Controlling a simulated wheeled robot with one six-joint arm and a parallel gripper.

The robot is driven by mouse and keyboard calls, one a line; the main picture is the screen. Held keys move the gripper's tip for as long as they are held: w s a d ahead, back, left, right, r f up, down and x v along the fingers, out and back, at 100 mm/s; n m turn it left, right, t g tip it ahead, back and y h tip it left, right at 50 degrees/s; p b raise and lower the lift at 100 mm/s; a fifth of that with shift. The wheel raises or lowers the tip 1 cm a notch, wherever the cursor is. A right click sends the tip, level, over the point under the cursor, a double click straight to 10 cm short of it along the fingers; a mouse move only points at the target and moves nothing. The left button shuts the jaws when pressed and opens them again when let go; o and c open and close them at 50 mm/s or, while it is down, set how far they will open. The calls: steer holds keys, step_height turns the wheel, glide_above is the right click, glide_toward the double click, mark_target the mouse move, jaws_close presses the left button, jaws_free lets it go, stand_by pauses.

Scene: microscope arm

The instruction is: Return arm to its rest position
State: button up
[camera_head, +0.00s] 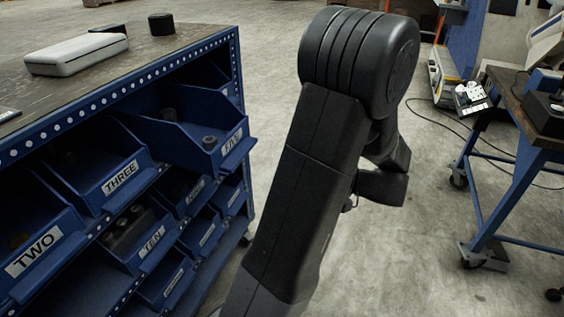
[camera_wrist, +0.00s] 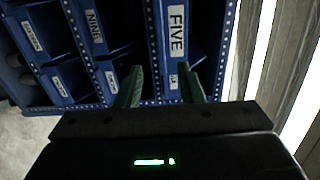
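My black arm (camera_head: 320,150) rises through the middle of the head view and folds over at its top joint. My gripper (camera_wrist: 157,78) shows in the wrist view as two green fingers, spread apart with nothing visible between them. Beyond the fingers is the blue bin rack with labelled bins, including bin FIVE (camera_wrist: 178,48) and bin NINE (camera_wrist: 95,35). I cannot tell how far the fingertips are from the bins. In the head view the fingers are not clearly visible; a dark wrist part (camera_head: 382,187) shows behind the arm.
A blue workbench (camera_head: 125,88) stands left, with a pale flat case (camera_head: 76,54) and a black cylinder (camera_head: 161,24) on top. Bin FIVE (camera_head: 215,138) holds small dark parts. A wheeled blue table (camera_head: 515,170) stands right. Open concrete floor (camera_head: 400,270) lies between.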

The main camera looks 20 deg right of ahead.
mark_target(246, 155)
steer(key=shift+s+d, duration=0.15)
steer(key=shift+d, duration=0.05)
steer(key=b+x, duration=0.1)
steer(key=x, duration=1.3)
steer(key=shift+a, duration=0.1)
